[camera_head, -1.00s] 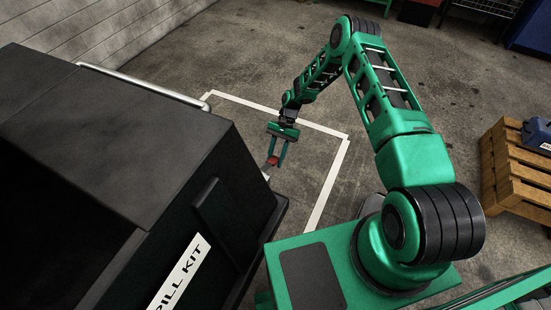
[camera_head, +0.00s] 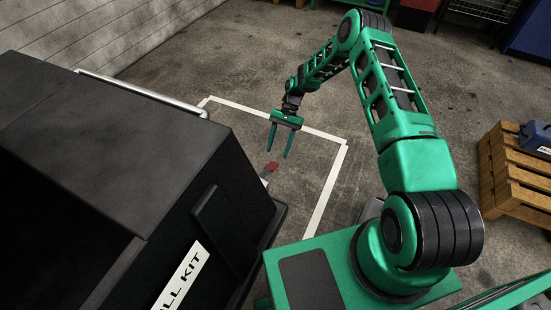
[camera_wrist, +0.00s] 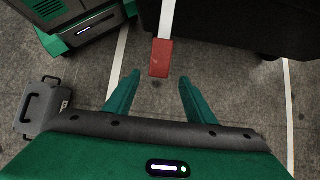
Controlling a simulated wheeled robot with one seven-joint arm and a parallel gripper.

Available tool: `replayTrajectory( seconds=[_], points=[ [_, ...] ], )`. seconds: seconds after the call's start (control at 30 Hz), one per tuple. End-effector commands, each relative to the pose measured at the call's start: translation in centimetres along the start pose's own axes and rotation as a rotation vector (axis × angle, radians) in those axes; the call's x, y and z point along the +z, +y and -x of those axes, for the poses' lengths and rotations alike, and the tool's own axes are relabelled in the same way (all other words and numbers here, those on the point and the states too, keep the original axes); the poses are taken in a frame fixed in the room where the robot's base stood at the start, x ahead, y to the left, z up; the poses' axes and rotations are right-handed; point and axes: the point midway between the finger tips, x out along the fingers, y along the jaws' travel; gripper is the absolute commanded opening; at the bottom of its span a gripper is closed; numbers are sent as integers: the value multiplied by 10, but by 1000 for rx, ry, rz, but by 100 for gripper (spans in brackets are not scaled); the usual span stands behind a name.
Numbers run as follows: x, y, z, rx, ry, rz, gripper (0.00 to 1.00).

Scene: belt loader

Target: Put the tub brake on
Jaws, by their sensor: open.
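The black tub, with a "SPILL KIT" label (camera_head: 182,281), fills the left of the head view; its dark wall (camera_head: 235,225) faces my arm. The brake lever's red end (camera_head: 270,168) sticks out from the tub's far lower side. In the wrist view the red pad (camera_wrist: 161,58) sits on a pale bar (camera_wrist: 167,20) coming from under the dark tub. My gripper (camera_head: 280,156) is open and empty, its green fingers pointing down. In the wrist view the red pad lies beyond the fingertips (camera_wrist: 158,82), between their lines and apart from both.
White floor lines (camera_head: 328,187) mark a bay beside the tub. A grey handled case (camera_wrist: 42,108) shows in the wrist view. A block wall (camera_head: 100,32) is behind the tub.

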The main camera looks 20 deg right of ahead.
Motion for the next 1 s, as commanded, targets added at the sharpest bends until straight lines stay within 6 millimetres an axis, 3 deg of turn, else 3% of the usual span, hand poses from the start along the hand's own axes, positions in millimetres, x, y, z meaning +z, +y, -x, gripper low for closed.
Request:
replayTrajectory(
  seconds=[0.23,0.83,1.0],
  points=[
    [-1,0,25,-1,1,0,50],
    [0,1,29,0,2,0,50],
    [8,9,55,13,37,14,50]
  ],
)
